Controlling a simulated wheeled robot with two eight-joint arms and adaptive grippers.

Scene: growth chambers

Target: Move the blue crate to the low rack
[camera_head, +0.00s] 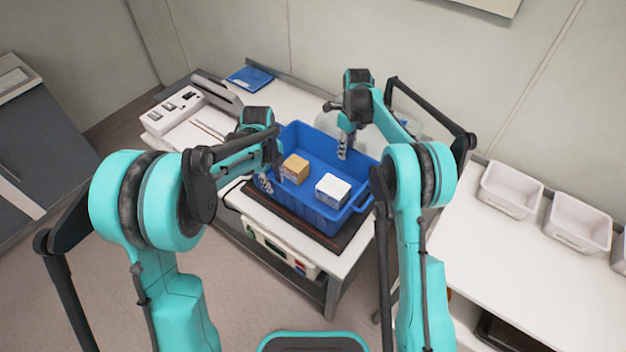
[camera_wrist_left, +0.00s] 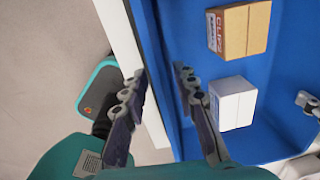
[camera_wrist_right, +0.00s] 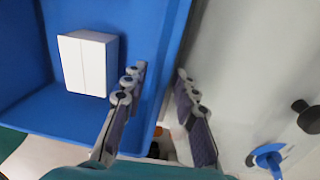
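The blue crate (camera_head: 318,215) stands on a dark-topped platform on a white bench, with a brown box (camera_head: 295,168) and a white box (camera_head: 332,190) inside. My left gripper (camera_head: 268,182) is at the crate's left side. In the left wrist view its parted fingers (camera_wrist_left: 160,100) lie on either side of the crate's wall, one over the inside. My right gripper (camera_head: 343,147) is at the far right side. In the right wrist view its parted fingers (camera_wrist_right: 160,98) also lie either side of a crate wall. Contact cannot be told. I cannot identify the low rack.
A white counter (camera_head: 495,265) with several pale bins (camera_head: 510,190) stands at the right. A white device (camera_head: 190,115) and a blue flat item (camera_head: 249,78) are on the bench behind. A grey cabinet (camera_head: 35,140) is at left. Floor is clear at the front left.

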